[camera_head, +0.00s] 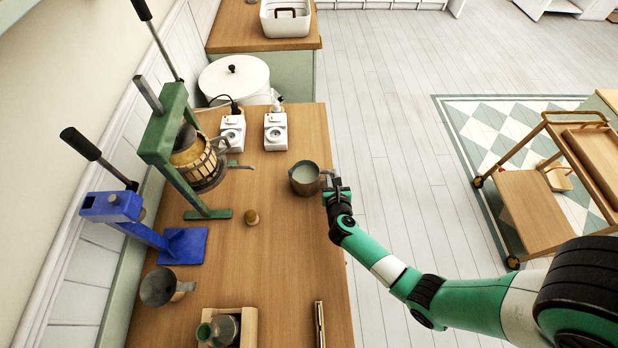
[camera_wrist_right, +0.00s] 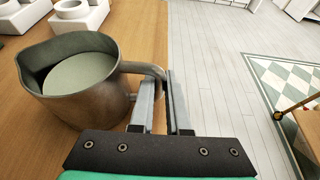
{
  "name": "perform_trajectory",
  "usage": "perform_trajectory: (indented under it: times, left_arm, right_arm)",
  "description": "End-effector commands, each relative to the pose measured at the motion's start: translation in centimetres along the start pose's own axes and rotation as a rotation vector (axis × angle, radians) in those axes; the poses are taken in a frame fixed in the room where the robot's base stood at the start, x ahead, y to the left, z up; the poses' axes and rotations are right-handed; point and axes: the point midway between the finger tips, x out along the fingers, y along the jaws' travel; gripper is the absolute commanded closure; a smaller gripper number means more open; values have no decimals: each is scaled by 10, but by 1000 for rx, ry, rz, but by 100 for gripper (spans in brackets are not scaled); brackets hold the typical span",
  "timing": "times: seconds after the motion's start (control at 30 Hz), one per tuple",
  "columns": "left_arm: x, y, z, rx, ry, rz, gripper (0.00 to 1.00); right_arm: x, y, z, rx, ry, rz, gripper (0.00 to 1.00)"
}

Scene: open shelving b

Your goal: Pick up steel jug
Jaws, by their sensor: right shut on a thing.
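The steel jug (camera_head: 304,179) stands upright on the wooden counter, near its right edge, with its handle pointing right. In the right wrist view the jug (camera_wrist_right: 98,105) is at the left, with its pale inside showing. My right gripper (camera_head: 330,184) reaches it from the right. In the wrist view the right gripper's fingers (camera_wrist_right: 164,95) are shut on the jug's handle. I cannot tell whether the jug's base touches the counter. My left gripper is not in view.
Two white socket-like devices (camera_head: 232,132) stand behind the jug. A green press (camera_head: 168,140) and a blue press (camera_head: 120,212) stand left. A small wooden knob-like item (camera_head: 252,217) and a wooden box with a bottle (camera_head: 249,325) are nearer. A trolley (camera_head: 560,170) stands right, across open floor.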

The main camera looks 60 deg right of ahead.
Motion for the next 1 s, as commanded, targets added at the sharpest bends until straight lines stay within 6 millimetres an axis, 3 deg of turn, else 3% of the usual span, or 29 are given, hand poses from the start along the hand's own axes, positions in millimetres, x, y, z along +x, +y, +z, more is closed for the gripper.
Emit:
perform_trajectory:
  times: [0.37, 0.67, 1.0]
  left_arm:
    - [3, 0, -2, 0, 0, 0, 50]
    - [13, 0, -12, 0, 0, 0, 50]
    - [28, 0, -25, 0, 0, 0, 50]
  right_arm:
    - [-2, 0, 6, 0, -2, 1, 100]
    - [-11, 0, 29, 3, -4, 1, 100]
    - [-50, -2, 52, 1, -4, 3, 100]
